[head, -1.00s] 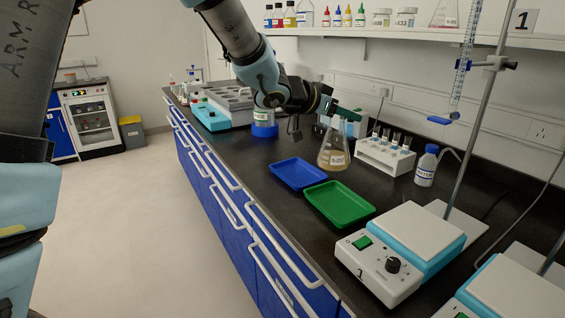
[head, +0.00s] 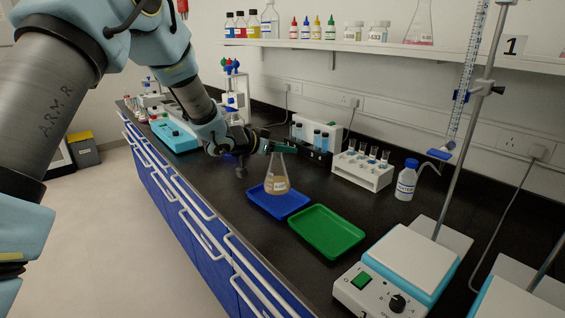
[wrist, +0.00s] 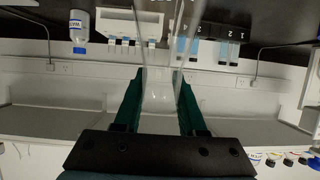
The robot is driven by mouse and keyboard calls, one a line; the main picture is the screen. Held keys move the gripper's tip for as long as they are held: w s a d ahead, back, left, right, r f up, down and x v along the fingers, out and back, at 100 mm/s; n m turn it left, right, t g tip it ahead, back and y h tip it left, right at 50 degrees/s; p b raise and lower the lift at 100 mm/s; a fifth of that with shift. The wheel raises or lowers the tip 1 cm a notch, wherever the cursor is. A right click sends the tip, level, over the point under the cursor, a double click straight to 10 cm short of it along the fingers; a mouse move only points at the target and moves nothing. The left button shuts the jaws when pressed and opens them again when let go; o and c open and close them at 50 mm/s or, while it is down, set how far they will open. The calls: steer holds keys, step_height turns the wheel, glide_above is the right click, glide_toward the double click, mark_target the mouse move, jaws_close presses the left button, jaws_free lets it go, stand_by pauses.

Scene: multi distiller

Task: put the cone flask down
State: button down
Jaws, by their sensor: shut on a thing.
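The cone flask (head: 277,181) is clear glass with brown liquid and a white label. In the head view it is upright over the blue tray (head: 262,207); I cannot tell whether its base touches the tray. My gripper (head: 284,148) is shut on the flask's neck from the left side. In the wrist view the green fingers of my gripper (wrist: 156,100) stand on both sides of the clear flask neck (wrist: 160,88). The fingers hide part of the neck in the head view.
A green tray (head: 327,230) lies just right of the blue tray. A white test tube rack (head: 362,172) and a water bottle (head: 406,182) stand behind. A hotplate stirrer (head: 398,262) is at the front right. Another tube rack (head: 316,136) stands behind the gripper.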

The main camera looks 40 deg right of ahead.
steer(key=shift+f+p, duration=0.45)
steer(key=shift+f, duration=1.5)
steer(key=shift+f, duration=0.2)
steer(key=shift+c, duration=2.4)
jaws_free()
steer(key=shift+r, duration=0.1)
steer(key=shift+a+r, duration=0.1)
steer(key=b+v, duration=0.3)
steer(key=v, duration=0.8)
steer(key=shift+a, duration=0.4)
steer(key=shift+r, duration=0.1)
